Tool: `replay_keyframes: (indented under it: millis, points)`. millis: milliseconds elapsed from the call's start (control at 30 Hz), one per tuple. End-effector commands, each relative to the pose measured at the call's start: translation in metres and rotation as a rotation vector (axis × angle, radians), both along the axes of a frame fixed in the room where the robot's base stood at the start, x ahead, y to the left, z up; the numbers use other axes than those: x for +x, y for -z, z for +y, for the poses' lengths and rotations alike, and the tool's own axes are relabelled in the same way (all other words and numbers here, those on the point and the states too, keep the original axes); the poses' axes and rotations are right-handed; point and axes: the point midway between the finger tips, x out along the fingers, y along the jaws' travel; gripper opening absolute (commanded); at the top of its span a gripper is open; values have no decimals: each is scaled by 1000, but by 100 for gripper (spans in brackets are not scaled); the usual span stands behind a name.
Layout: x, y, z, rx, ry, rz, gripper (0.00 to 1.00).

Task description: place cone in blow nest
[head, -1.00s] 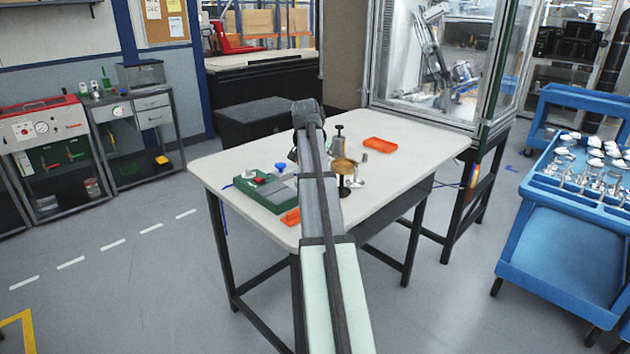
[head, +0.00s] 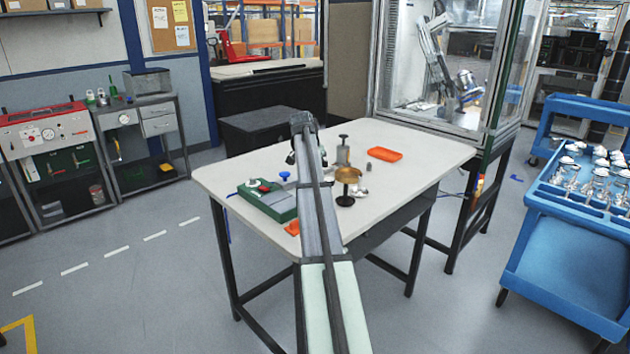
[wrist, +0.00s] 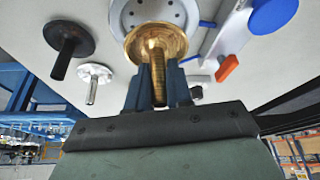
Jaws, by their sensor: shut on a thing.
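In the wrist view my gripper (wrist: 158,82) is shut on the threaded stem of a brass piece, the cone (wrist: 157,42). Its wide round brass flange lies beyond the fingertips. A round pale grey plate with small holes, apparently the blow nest (wrist: 178,14), shows directly behind the flange and is partly covered by it. The wrist view does not show whether flange and plate touch. In the head view my arm crosses the middle of the table and hides the area around the fingertips.
The wrist view shows a black disc with stem (wrist: 68,42), a silver one (wrist: 95,76), a blue round part (wrist: 272,12) and an orange lever (wrist: 227,68) nearby.

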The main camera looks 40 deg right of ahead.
Motion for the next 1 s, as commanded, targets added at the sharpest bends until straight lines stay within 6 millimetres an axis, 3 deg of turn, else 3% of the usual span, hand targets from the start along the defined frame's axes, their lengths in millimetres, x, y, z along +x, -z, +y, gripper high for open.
replay_keyframes:
  millis: [400,800,833,1000]
  points:
    - [0,38,0,0,0,0,0]
    - [0,42,0,-1,0,0,0]
    - [0,43,0,-1,0,0,21]
    - [0,42,0,-1,0,0,38]
